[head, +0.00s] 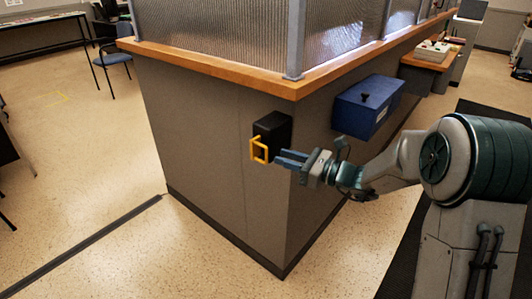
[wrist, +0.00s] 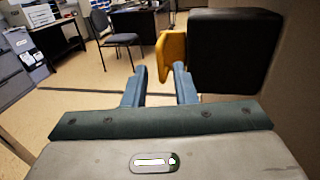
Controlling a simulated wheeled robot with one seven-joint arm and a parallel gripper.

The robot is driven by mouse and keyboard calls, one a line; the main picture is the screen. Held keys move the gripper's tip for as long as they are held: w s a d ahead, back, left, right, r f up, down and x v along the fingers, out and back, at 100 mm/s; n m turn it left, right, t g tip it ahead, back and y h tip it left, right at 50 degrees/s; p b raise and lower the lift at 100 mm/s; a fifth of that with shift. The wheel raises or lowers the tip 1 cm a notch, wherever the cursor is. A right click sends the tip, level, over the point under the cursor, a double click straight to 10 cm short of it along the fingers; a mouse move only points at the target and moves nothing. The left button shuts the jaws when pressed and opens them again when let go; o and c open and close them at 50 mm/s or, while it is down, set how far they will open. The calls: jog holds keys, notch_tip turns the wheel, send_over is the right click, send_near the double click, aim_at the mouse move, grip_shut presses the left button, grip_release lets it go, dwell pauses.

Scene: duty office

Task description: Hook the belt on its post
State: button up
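A black belt housing (head: 271,133) is fixed to the grey counter wall near its corner. A yellow squared loop (head: 259,150), seemingly the belt's end, sticks out from its side. My gripper (head: 289,159) is at the housing's right in the head view, with its blue fingers pointing toward the loop. In the wrist view, my gripper (wrist: 160,82) has its fingers spread, with floor showing between them. The yellow loop (wrist: 172,55) appears at the right fingertip, beside the black housing (wrist: 234,48); I cannot tell whether they touch. I cannot make out a post in either view.
A blue box (head: 367,106) hangs on the counter wall right of the housing. The wooden counter ledge (head: 210,72) with glass panels runs above. A dark strip (head: 90,240) crosses the floor at left. A chair (wrist: 117,38) stands on open floor beyond.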

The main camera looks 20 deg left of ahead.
aim_at(266, 150)
jog(key=a, duration=0.4)
jog(key=w+a, duration=0.1)
jog(key=a, duration=0.1)
jog(key=shift+w+a, duration=0.1)
jog(key=shift+a, duration=0.15)
grip_shut()
